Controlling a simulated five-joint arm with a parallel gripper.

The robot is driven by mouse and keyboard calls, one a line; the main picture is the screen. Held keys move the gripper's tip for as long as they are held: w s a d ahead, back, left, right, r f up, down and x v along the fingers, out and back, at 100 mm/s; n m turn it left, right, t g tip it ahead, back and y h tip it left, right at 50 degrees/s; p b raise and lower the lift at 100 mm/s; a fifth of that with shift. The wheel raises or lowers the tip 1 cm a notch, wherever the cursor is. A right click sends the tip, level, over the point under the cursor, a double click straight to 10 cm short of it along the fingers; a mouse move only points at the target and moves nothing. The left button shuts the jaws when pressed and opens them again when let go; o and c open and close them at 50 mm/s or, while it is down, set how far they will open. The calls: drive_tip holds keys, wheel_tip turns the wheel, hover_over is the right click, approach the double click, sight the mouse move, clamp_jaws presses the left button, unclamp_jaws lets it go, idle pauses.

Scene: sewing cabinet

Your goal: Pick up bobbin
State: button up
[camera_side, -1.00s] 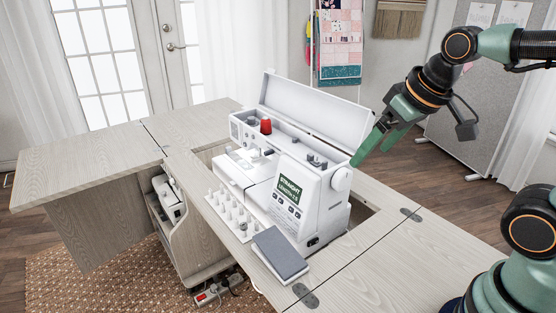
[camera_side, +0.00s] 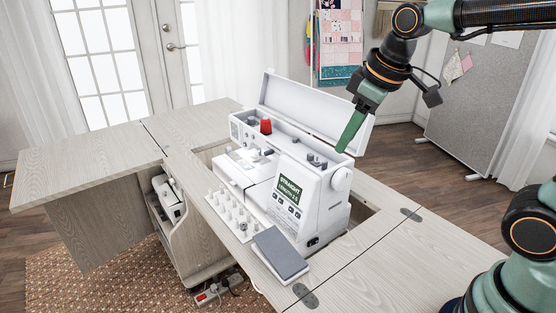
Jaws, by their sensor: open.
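A white sewing machine (camera_side: 312,195) stands in the cabinet opening with its top lid raised. A red spool (camera_side: 265,126) sits in its open top at the left. A small dark part (camera_side: 315,160), perhaps a bobbin on the winder, shows on the top at the right; it is too small to be sure. A pale tray of several white pegs (camera_side: 232,214), too small to tell from bobbins, lies in front of the machine. My gripper (camera_side: 344,146) points down by the right end of the lid, above the handwheel. It is open and empty, its fingers overlapping in this view.
The raised lid (camera_side: 314,110) stands along the machine's back, close to my gripper. A grey book (camera_side: 279,254) lies on the cabinet top right of the peg tray. The cabinet top (camera_side: 365,268) is clear at the front right, and the left leaf (camera_side: 85,165) is bare.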

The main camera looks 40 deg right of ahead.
drive_tip(key=w+a+f+n+g, duration=0.2)
drive_tip(key=w+a+f+n, duration=0.1)
drive_tip(key=w+a+n, duration=0.5)
drive_tip(key=n+g, duration=0.2)
drive_tip(key=n, duration=0.4)
approach(244, 226)
drive_tip(key=f, duration=0.8)
drive_tip(key=shift+w, duration=0.3)
clamp_jaws()
